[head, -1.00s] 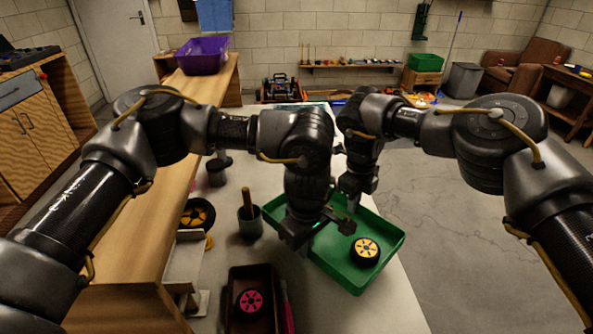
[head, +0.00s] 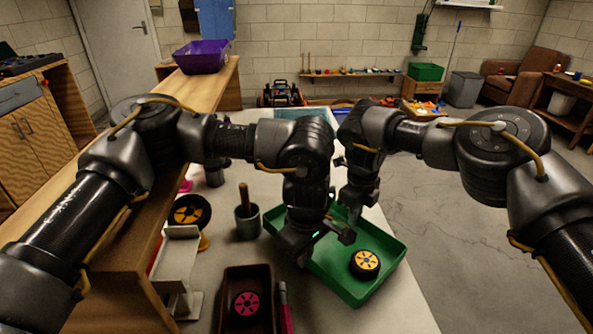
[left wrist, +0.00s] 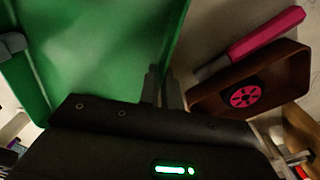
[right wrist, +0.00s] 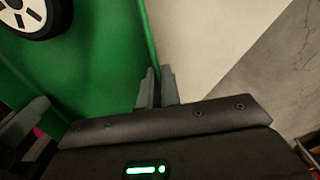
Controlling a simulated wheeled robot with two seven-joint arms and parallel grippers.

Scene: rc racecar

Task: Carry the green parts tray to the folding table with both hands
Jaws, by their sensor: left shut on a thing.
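The green parts tray (head: 386,235) is in the lower middle of the head view, over the pale tabletop, with a black and yellow wheel (head: 365,263) in it. I cannot tell whether the tray touches the tabletop. My left gripper (left wrist: 161,88) is shut on the tray's rim on its near left side in the left wrist view. My right gripper (right wrist: 157,86) has its fingers close together on both sides of the tray's rim. The folding table cannot be made out for certain.
A dark red tray (head: 228,318) with a pink wheel lies close by at the left. A grey cup (head: 247,222) with a handle in it and another yellow wheel (head: 188,211) stand there too. A wooden bench (head: 135,215) runs along the left. The floor (head: 450,220) at right is clear.

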